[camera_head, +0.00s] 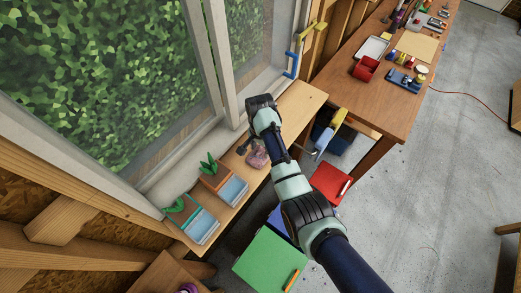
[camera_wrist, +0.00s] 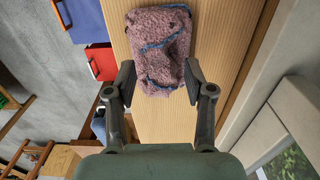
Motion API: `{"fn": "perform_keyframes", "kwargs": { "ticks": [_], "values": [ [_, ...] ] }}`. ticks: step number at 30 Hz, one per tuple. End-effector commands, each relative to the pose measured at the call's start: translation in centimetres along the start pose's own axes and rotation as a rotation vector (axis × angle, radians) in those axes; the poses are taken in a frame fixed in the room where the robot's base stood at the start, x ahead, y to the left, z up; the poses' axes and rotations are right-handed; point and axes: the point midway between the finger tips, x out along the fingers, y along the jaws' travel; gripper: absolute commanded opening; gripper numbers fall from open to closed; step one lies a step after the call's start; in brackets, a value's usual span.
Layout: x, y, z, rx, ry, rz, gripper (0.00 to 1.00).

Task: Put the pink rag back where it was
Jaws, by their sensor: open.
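The pink rag (camera_wrist: 160,48) lies on a narrow wooden shelf below the window; it is fuzzy, with blue lines across it. It also shows in the head view as a small pink patch (camera_head: 257,157) beside my arm. In the wrist view my gripper (camera_wrist: 160,75) is open, with one finger on each side of the rag's near end. I cannot tell whether the fingers touch the rag. In the head view my gripper (camera_head: 245,143) is largely hidden behind my wrist.
On the shelf (camera_head: 298,105), two planters with blue trays (camera_head: 232,190) (camera_head: 201,227) stand left of the rag. The window is close behind. A red bin (camera_head: 330,184) and a green bin (camera_head: 268,262) sit below in front. A workbench (camera_head: 400,110) with tools stands at right.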

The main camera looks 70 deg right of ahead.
Motion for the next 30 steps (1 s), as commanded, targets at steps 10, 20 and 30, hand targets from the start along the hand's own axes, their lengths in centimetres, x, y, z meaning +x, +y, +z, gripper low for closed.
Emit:
{"fn": "perform_keyframes", "kwargs": {
  "ticks": [10,20,30],
  "values": [
    [-8.4,-0.1,-0.1,0.0,0.003,-0.004,0.53],
    [-10.5,0.0,0.0,0.0,0.0,0.0,0.53],
    [-10.5,0.0,0.0,0.0,0.0,-0.001,0.53]
  ]
}}
